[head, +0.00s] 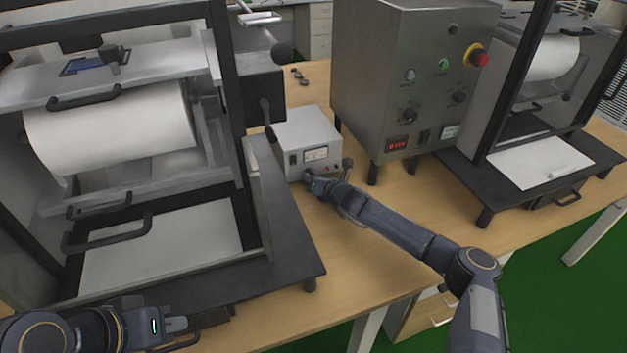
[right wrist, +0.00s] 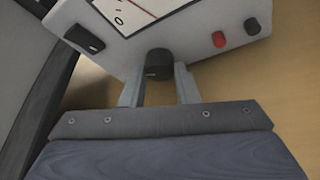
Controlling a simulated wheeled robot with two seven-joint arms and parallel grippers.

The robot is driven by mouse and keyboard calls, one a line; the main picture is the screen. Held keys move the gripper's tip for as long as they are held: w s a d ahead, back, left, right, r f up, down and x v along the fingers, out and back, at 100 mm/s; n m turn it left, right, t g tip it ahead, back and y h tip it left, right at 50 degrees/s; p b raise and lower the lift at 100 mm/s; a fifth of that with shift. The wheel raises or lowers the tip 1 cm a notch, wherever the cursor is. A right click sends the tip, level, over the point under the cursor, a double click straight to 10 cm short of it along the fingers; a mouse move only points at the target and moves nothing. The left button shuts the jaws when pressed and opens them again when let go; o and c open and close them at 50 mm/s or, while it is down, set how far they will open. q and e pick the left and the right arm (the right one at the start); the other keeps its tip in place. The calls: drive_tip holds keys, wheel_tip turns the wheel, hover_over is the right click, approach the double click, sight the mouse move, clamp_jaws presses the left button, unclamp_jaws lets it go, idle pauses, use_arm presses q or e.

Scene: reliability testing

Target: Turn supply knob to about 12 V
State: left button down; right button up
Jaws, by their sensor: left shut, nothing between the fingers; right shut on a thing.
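The power supply (head: 307,135) is a small light grey box on the wooden table, with a meter (head: 316,154) on its front face. In the right wrist view its front shows the lower part of the meter (right wrist: 128,10), a black switch (right wrist: 84,39), and a red terminal (right wrist: 219,39) beside a black terminal (right wrist: 252,26). The black supply knob (right wrist: 158,64) sits between the fingers of my right gripper (right wrist: 160,85), which is shut on it. The meter needle reading cannot be told. My left gripper (head: 185,332) is shut and empty at the lower left, far from the supply.
A large grey control cabinet (head: 410,75) with a red emergency button (head: 482,59) stands right of the supply. A machine with a white roll (head: 110,130) stands on the left, close to the supply.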

idle(0.4)
drive_tip(key=o, duration=1)
drive_tip(key=shift+c, duration=0.2)
drive_tip(key=shift+d, duration=0.1)
drive_tip(key=v, duration=0.7)
drive_tip(key=shift+s+d+r+b, duration=0.15)
drive_tip(key=shift+s+r+b, duration=0.05)
drive_tip(key=shift+s+b, duration=0.2)
drive_tip(key=shift+w, duration=0.1)
